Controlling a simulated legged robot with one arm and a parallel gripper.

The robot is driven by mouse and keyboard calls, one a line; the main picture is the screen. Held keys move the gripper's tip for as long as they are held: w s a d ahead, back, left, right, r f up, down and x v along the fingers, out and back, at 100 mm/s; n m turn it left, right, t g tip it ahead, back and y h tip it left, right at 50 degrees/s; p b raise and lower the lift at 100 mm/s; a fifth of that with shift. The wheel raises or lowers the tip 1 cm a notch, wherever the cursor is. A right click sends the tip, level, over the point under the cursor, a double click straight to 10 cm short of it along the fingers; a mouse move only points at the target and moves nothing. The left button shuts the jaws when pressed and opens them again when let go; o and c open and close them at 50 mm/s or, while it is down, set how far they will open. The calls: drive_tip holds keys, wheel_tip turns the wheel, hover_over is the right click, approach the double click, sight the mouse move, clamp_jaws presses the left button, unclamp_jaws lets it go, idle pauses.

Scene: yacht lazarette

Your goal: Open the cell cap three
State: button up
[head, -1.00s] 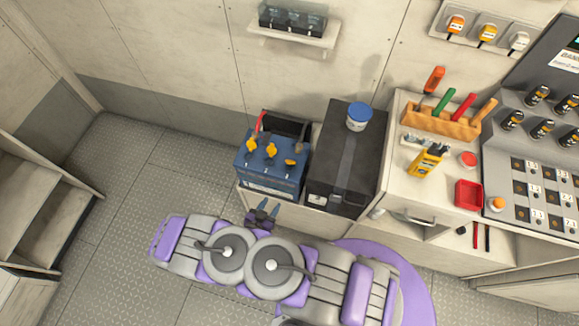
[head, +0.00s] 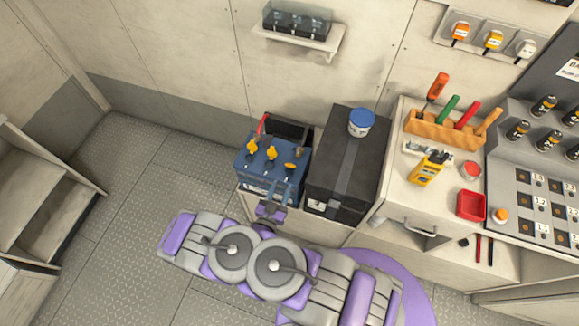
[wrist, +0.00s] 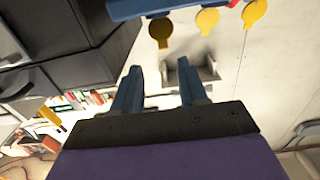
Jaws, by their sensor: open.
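A blue battery (head: 262,183) with three yellow caps stands on a low ledge at the wall. In the head view the left cap (head: 252,147) and middle cap (head: 271,153) look raised, and the right cap (head: 290,166) looks lower and flatter. No number is readable on them. My gripper (head: 279,188) is open and empty in front of the battery's near face, below the cap tops in the picture. In the wrist view the two fingers (wrist: 158,68) are apart, with the blue battery edge (wrist: 150,8) and yellow caps (wrist: 207,20) beyond them.
A black strapped box (head: 335,160) with a blue-lidded tub (head: 361,122) on it stands close right of the battery. A tool rack (head: 440,130), yellow meter (head: 428,170) and red tray (head: 471,205) are on the counter. Open floor (head: 140,165) lies to the left.

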sight(289, 166)
drive_tip(key=b+x, duration=0.2)
drive_tip(key=x, duration=0.2)
drive_tip(key=b+x, duration=0.2)
drive_tip(key=x, duration=0.2)
drive_tip(key=shift+w+a+f, duration=0.15)
drive_tip(key=shift+w+f, duration=0.05)
drive_tip(key=shift+w, duration=0.35)
drive_tip(key=shift+w+d+r+b, duration=0.1)
drive_tip(key=shift+w+d+b, duration=0.15)
drive_tip(key=shift+w+b, duration=0.1)
drive_tip(key=shift+a, duration=0.15)
drive_tip(key=c, duration=0.6)
drive_tip(key=shift+c, duration=0.2)
drive_tip(key=shift+w+r, duration=0.1)
drive_tip(key=shift+r, duration=0.05)
